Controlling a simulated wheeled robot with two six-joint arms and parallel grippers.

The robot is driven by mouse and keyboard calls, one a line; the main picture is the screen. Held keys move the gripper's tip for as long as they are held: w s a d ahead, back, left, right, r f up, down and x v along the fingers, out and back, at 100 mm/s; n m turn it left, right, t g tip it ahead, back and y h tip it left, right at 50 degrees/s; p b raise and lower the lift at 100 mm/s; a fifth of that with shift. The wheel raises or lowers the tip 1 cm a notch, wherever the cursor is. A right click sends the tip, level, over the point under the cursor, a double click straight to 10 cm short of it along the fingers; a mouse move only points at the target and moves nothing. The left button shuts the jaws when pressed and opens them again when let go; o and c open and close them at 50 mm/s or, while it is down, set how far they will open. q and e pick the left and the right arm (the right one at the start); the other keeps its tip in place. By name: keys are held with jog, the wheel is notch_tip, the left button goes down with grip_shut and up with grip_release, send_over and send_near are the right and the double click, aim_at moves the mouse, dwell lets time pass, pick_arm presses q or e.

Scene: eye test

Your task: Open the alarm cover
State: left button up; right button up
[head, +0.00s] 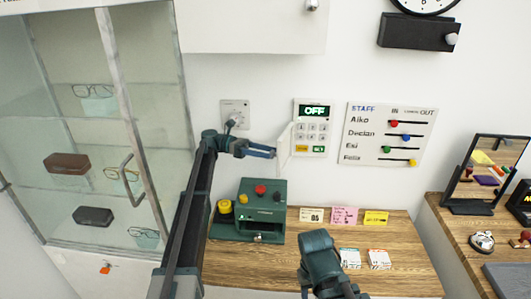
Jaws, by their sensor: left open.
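The white alarm keypad (312,131) is on the wall, with a lit display reading OFF, number keys and a green and a yellow key below. Its pale cover (284,146) stands swung out at the keypad's left side, and the keys are exposed. My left gripper (273,152) is open, with its fingertips at the cover's left side; I cannot tell whether they touch it. My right gripper (318,246) seems to be the dark teal part low in the middle; its fingers cannot be made out.
A green box with buttons (262,228) stands on the wooden desk (400,240) below, near several cards. A wall dial (234,113) is left of the keypad, a staff board (388,134) right. A glass cabinet (100,130) fills the left; a mirror (485,172) stands right.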

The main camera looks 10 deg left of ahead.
pick_arm(q)
jog(key=s+d+r+p, duration=0.1)
jog(key=s+r+p, duration=0.1)
jog(key=s, duration=0.6)
jog(key=s+d+r+p, duration=0.1)
jog(key=s+r+p, duration=0.1)
jog(key=s, duration=0.5)
jog(key=shift+s+d+r, duration=0.25)
jog(key=shift+s+d, duration=0.15)
jog(key=s+d+f+m+y, duration=0.85)
jog(key=s+d+f, duration=0.25)
jog(key=s+f, duration=0.3)
jog(key=s+a+f+m+t+y, duration=0.3)
jog(key=s+a+f+m+y, duration=0.3)
jog(key=m+y, duration=0.4)
jog(key=s+f+m, duration=0.1)
jog(key=f+m, duration=0.1)
jog(key=m, duration=0.1)
jog(key=shift+a+t, duration=0.25)
jog(key=shift+t, duration=0.05)
